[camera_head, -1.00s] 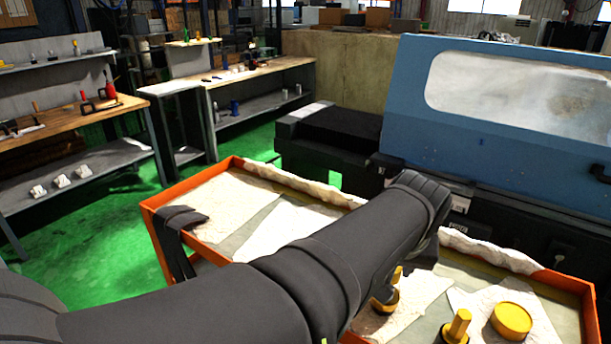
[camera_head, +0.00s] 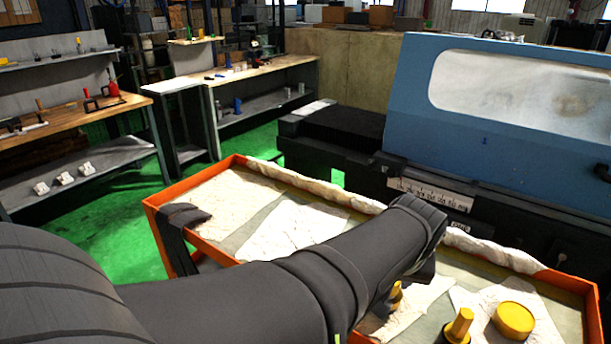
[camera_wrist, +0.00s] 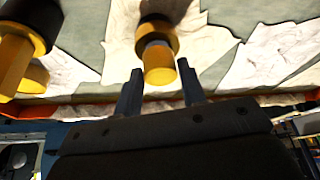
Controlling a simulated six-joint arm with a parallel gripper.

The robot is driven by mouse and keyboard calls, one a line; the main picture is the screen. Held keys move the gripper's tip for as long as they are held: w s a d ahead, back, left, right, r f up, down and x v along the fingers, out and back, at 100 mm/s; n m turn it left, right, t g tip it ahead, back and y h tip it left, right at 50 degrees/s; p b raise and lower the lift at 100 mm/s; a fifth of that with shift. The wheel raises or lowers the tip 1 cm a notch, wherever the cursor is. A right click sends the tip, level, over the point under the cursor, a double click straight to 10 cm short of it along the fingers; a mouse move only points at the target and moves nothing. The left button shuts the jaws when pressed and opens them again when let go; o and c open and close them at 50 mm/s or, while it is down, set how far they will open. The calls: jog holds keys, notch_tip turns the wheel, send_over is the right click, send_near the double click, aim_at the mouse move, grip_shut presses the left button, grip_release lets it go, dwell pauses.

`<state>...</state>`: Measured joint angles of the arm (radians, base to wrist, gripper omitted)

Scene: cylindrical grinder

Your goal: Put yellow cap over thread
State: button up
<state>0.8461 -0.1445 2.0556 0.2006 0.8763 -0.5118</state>
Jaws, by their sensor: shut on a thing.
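My gripper's fingers (camera_wrist: 161,84) show in the wrist view on either side of a yellow piece (camera_wrist: 160,72), and they are shut on it. This piece has a rounded yellow end, a pale grey band, a wider yellow collar and a dark part beyond. Whether the grey band is the thread, I cannot tell. In the head view my arm hides the fingers and most of this piece; a bit of yellow (camera_head: 396,296) shows beside the arm. A yellow stem on a round base (camera_head: 459,326) and a wide, flat yellow cap (camera_head: 514,320) stand to its right, apart from my gripper.
The pieces stand over white cloths (camera_head: 290,232) in an orange-rimmed tray (camera_head: 200,185). A blue machine (camera_head: 480,140) with a window rises behind the tray. Workbenches (camera_head: 250,72) stand at the left. In the wrist view, a larger yellow-and-black piece (camera_wrist: 14,62) is at the left.

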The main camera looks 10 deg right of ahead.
dwell(0.3)
jog(key=o, duration=1)
jog(key=v, duration=1.7)
jog(key=shift+r, duration=0.25)
jog(key=shift+f, duration=0.1)
jog(key=x, duration=1.7)
jog(key=shift+f, duration=0.15)
jog(key=shift+r, duration=0.25)
